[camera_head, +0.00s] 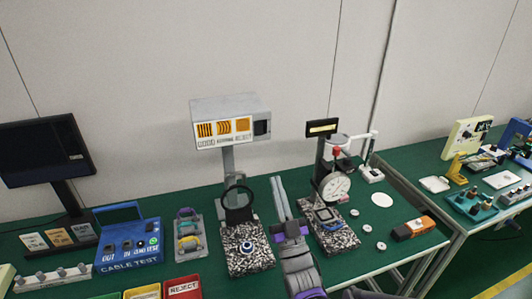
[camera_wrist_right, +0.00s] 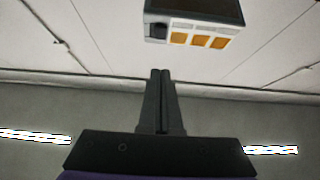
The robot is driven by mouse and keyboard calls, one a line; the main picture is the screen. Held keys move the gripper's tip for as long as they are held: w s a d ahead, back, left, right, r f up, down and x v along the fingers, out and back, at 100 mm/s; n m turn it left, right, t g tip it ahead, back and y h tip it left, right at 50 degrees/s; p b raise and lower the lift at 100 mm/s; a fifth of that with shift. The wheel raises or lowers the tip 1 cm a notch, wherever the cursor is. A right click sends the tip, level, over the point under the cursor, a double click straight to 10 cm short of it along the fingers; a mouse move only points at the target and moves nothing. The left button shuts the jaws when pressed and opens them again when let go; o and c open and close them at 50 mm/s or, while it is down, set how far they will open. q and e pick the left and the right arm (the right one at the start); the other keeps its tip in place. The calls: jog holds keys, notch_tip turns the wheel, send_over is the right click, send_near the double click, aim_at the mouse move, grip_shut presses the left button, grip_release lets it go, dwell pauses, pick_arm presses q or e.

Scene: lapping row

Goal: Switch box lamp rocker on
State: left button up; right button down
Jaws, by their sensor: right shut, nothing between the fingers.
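The box lamp (camera_head: 230,107) is a grey box on a grey post at the back middle of the bench. Its front has orange striped panels and lettering, with a dark square patch (camera_head: 262,128) at the right end that looks like the rocker. Its on or off position is too small to tell. The lamp also shows at the top of the right wrist view (camera_wrist_right: 190,28), with the dark patch (camera_wrist_right: 156,31) at its left. My right gripper (camera_head: 276,180) is shut and empty, below and right of the lamp, apart from it. My left gripper is not in view.
A ring on a stand (camera_head: 238,203) and a speckled plate (camera_head: 251,262) stand below the lamp. A dial gauge (camera_head: 335,186) stands right of my right gripper. A blue cable tester (camera_head: 128,243) and a monitor (camera_head: 45,152) are at the left. Space right of the lamp is clear.

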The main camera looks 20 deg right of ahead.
jog(key=p, duration=0.2)
send_near(259, 130)
notch_tip(259, 130, up, 4)
jog(key=w, duration=0.3)
jog(key=shift+w+f, duration=0.1)
jog(key=shift+w, duration=0.7)
jog(key=shift+f, duration=0.1)
